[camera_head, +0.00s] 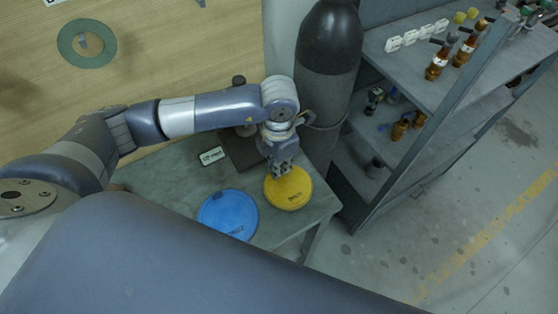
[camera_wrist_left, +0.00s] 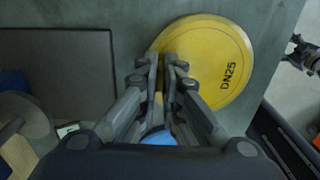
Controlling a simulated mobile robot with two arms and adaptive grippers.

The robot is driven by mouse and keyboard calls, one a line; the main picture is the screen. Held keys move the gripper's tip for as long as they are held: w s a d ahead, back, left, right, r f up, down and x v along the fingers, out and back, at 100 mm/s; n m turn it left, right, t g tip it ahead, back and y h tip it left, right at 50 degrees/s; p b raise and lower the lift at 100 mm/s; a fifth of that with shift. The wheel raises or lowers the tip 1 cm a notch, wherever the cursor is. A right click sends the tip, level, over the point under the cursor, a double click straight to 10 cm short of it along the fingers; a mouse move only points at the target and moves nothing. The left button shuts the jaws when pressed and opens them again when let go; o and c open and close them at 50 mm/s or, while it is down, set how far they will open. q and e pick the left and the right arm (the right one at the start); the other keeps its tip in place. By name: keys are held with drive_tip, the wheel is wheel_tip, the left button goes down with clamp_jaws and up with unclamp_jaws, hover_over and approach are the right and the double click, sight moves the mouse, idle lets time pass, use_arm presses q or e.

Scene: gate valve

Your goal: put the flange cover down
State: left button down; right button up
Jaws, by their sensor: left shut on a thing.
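The yellow flange cover (camera_head: 288,190) is a round disc with dark lettering, at the right end of the grey table. My left gripper (camera_head: 280,170) comes down over its far edge. In the left wrist view the yellow cover (camera_wrist_left: 212,62) lies ahead, and my left gripper's fingers (camera_wrist_left: 166,75) are close together on its near rim. The gripper is shut on the cover. I cannot tell if the cover touches the tabletop or is slightly above it. A blue flange cover (camera_head: 229,214) lies to the left of the yellow one. My right gripper is not in view.
The table (camera_head: 170,172) also holds a dark flat plate (camera_head: 243,152) and a small white label (camera_head: 212,155). A dark gas cylinder (camera_head: 328,60) stands behind. A metal shelf (camera_head: 420,85) with several fittings stands to the right.

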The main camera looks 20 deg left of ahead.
use_arm(q)
drive_tip(key=shift+f, duration=0.2)
drive_tip(key=c, duration=1.8)
unclamp_jaws()
drive_tip(key=shift+r, duration=0.15)
drive_tip(key=shift+r, duration=0.2)
wheel_tip(320, 180, up, 12)
drive_tip(key=b, duration=0.2)
drive_tip(key=shift+f+b, duration=0.15)
drive_tip(key=shift+b, duration=0.2)
